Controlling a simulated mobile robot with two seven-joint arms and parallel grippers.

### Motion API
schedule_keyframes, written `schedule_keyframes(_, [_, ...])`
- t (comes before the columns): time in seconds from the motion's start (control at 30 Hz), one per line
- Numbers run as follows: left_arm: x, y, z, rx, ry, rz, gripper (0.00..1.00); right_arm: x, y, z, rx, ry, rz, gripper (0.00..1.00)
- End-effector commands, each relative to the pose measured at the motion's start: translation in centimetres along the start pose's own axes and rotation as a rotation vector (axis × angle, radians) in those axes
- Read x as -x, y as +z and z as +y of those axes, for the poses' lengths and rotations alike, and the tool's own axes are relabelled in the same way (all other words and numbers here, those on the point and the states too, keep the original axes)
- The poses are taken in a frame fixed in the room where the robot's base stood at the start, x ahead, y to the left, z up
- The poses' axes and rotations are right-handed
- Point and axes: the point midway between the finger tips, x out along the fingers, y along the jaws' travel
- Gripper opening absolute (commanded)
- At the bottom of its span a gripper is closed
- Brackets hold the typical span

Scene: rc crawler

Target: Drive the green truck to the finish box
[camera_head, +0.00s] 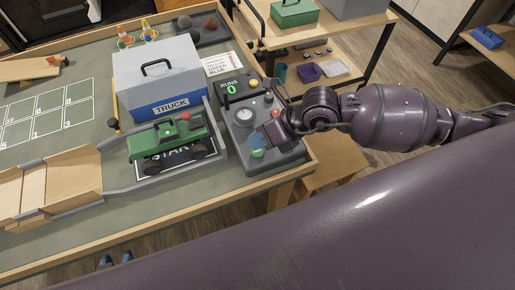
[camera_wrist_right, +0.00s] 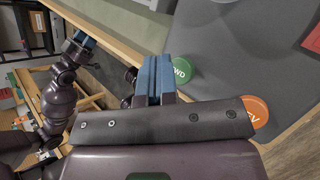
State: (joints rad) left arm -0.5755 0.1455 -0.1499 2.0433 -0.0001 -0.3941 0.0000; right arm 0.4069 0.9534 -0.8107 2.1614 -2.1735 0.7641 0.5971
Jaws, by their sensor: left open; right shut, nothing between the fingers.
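The green truck (camera_head: 165,140) stands on the dark START pad (camera_head: 150,167), in front of the grey TRUCK case. The grey control console (camera_head: 240,156) is right of it, with a dial, a red button and a green button (camera_head: 258,153). My right gripper (camera_head: 257,140) is shut and empty, over the console's front beside the green button. In the right wrist view its blue fingertips (camera_wrist_right: 154,72) are next to the green button (camera_wrist_right: 184,71); I cannot tell whether they touch. My left gripper (camera_head: 116,260) is open and empty, below the table's front edge. No finish box is identifiable.
Grey rails and wooden ramps (camera_head: 75,175) lie left of the truck. The TRUCK case (camera_head: 160,80) stands behind it. A display (camera_head: 231,87) reads RUNS 0. An orange button (camera_wrist_right: 254,112) is close to my right gripper. A numbered grid (camera_head: 48,112) lies at the left.

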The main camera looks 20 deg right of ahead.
Motion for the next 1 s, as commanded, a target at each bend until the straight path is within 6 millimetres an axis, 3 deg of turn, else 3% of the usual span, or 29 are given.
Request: schedule_keyframes(1.0, [0.06, -0.29, -0.01, 0.000, 0.000, 0.004, 0.43, -0.60, -0.41, -0.43, 0.000, 0.000, 0.000, 0.00])
